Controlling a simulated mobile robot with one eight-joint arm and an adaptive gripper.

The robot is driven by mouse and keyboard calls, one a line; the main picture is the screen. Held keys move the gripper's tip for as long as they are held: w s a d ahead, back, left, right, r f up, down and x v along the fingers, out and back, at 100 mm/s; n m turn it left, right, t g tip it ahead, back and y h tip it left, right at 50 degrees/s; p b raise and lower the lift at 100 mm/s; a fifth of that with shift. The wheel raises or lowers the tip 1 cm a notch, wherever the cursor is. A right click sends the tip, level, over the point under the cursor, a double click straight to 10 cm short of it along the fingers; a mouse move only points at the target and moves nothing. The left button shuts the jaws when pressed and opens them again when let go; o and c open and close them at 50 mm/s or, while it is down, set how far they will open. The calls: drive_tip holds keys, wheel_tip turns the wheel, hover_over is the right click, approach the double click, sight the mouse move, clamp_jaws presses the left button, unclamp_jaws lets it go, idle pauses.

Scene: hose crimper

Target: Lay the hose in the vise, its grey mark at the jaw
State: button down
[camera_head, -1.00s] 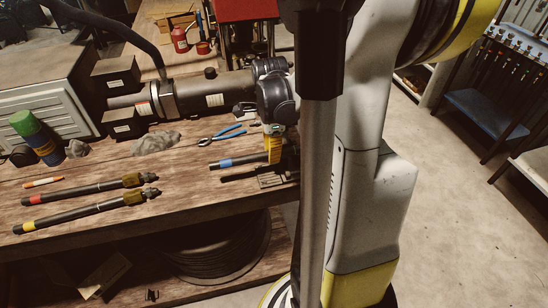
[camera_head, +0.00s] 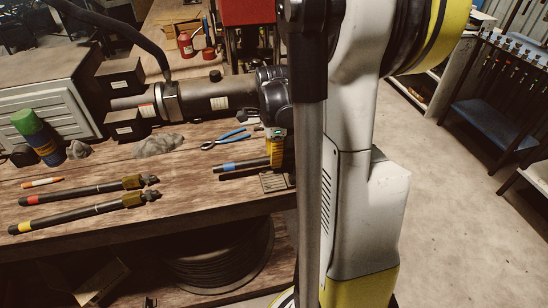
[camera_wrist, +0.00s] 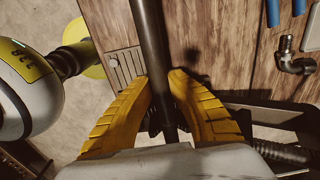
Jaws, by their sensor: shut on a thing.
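My gripper (camera_head: 279,150) has yellow fingers, closed around a dark hose (camera_head: 260,162) with a blue band near its left end. In the wrist view, the hose (camera_wrist: 154,50) runs lengthwise between the two curved fingers (camera_wrist: 166,110). It is just above the bench, close over its dark shadow. No grey mark shows on the visible part. In the wrist view, a grey metal frame with a threaded screw (camera_wrist: 285,152) at lower right looks like part of the vise; its jaws are hidden. My arm blocks that area in the head view.
Two hoses with brass fittings, one red-marked (camera_head: 80,191) and one yellow-marked (camera_head: 75,214), lie on the wooden bench. Blue-handled pliers (camera_head: 228,138) lie behind the held hose. A slotted plate (camera_head: 273,183) is at the bench edge.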

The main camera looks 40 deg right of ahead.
drive_tip(key=shift+f, duration=0.15)
idle(0.3)
drive_tip(key=c, duration=1.3)
unclamp_jaws()
wheel_tip(320, 180, up, 12)
drive_tip(key=shift+a, duration=0.1)
drive_tip(key=s+a+n+t+b, duration=0.1)
drive_tip(key=s+a+n+t, duration=0.1)
drive_tip(key=a+n, duration=1)
drive_tip(key=s+a+f+n+t+b, duration=0.1)
drive_tip(key=s+a+n+t, duration=0.2)
drive_tip(key=a+n, duration=0.9)
drive_tip(key=shift+s+a+f+t, duration=0.25)
drive_tip(key=shift+a+t, duration=0.35)
drive_tip(key=shift+t, duration=0.6)
